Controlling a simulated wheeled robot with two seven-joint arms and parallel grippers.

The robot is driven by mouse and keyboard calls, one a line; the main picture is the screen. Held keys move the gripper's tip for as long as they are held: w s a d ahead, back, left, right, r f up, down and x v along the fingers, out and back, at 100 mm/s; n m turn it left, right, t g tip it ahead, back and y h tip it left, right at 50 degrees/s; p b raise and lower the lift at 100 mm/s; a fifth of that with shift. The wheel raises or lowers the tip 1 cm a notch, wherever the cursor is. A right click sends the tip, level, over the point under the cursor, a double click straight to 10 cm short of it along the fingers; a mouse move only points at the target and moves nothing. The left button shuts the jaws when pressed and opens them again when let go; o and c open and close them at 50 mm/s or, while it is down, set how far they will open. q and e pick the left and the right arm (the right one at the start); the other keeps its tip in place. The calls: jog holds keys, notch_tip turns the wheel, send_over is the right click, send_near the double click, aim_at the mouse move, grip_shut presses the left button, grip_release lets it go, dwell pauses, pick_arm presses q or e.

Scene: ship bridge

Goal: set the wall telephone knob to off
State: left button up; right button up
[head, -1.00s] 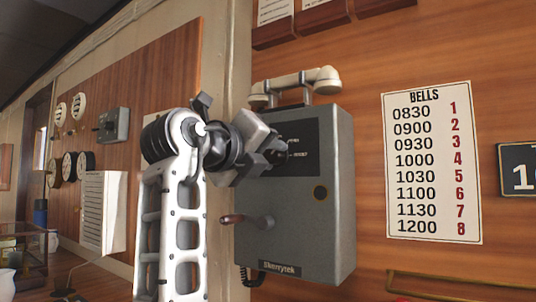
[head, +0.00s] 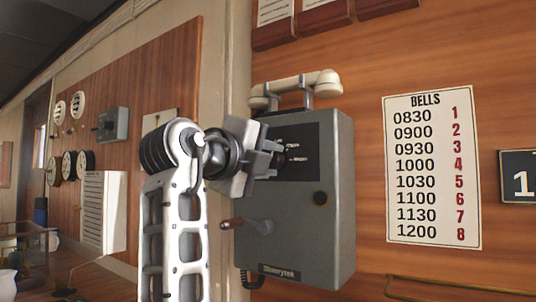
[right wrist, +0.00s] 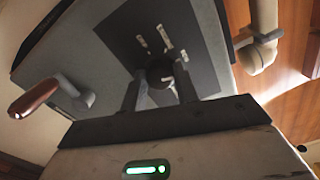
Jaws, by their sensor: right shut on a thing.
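The wall telephone (head: 335,200) is a grey box on the wood-panelled wall, with a cream handset (head: 300,84) resting across its top. Its knob (right wrist: 160,71) is small, dark and round, on a black label plate (right wrist: 205,72) with several pale marks around it. My right gripper (head: 277,158) reaches in from the left and is shut on the knob, one finger on each side of it in the right wrist view (right wrist: 159,93). The gripper mostly hides the knob in the head view. The marks are too blurred to read. My left gripper is out of view.
A crank with a brown handle (head: 232,223) sticks out of the telephone's lower front, below my right gripper. A bells sign (head: 432,165) hangs to the right. A brass rail (head: 450,287) runs below it. Gauges and a grey box (head: 112,125) are on the far left wall.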

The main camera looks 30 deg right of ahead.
pick_arm(q)
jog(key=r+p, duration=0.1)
jog(key=p, duration=0.2)
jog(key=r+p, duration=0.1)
jog(key=p, duration=0.2)
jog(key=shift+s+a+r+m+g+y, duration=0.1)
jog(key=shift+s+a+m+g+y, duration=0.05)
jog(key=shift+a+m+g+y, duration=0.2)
pick_arm(e)
jog(key=n, duration=2.1)
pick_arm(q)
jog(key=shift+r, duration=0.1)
pick_arm(e)
jog(key=shift+n, duration=0.3)
jog(key=o, duration=1)
jog(key=shift+a, duration=0.1)
